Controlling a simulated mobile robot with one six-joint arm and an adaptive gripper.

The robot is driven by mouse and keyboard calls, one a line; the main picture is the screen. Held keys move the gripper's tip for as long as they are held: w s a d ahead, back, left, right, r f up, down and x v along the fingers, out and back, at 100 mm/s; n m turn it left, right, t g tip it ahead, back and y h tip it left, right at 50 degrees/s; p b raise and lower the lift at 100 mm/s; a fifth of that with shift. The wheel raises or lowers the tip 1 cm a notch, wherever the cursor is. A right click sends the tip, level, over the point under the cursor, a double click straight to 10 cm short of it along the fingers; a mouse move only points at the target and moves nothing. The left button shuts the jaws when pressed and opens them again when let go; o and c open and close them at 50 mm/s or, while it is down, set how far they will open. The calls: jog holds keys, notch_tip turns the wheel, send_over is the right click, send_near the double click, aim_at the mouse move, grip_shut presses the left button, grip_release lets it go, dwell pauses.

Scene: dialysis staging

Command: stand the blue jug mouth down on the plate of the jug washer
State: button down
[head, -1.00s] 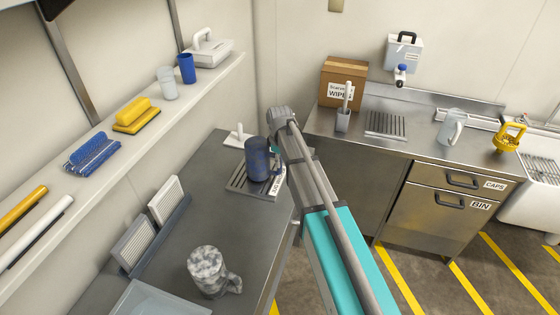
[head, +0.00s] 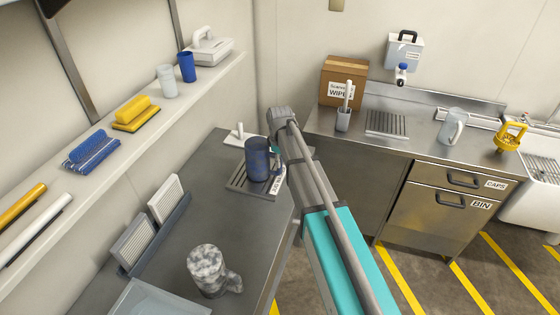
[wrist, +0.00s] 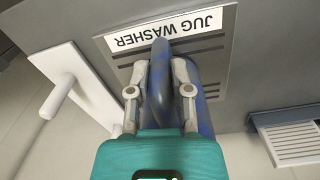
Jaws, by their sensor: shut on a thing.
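The blue jug (head: 257,158) is over the grooved plate of the jug washer (head: 237,183) on the left counter. It looks about upright, but I cannot tell whether its mouth faces up or down, or whether it touches the plate. In the wrist view my gripper (wrist: 160,72) is shut on the jug's handle, with the blue body (wrist: 207,122) behind the fingers. The plate (wrist: 222,48) and its "JUG WASHER" label show beyond. In the head view my arm hides most of my gripper.
A white board with a peg (head: 240,133) stands behind the plate. A mottled grey jug (head: 207,270), a rack with two filter panels (head: 160,230) and a clear tray (head: 150,302) are nearer on this counter. A cardboard box (head: 344,82) stands on the right counter.

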jog(key=shift+f+b, duration=0.3)
jog(key=shift+f, duration=0.05)
jog(key=shift+c, duration=2.3)
grip_release()
jog(key=shift+r, duration=0.2)
notch_tip(320, 180, up, 17)
jog(key=p, duration=1.7)
jog(key=shift+f, duration=0.2)
jog(key=s+d+f+m+b, duration=0.2)
jog(key=s+d+m, duration=0.4)
jog(key=s, duration=0.5)
jog(key=s+d+f+m+b, duration=0.2)
jog(key=s+d+m, duration=0.3)
jog(key=s+d, duration=0.3)
jog(key=s, duration=0.4)
jog(key=shift+f+m, duration=0.2)
jog(key=shift+m, duration=0.2)
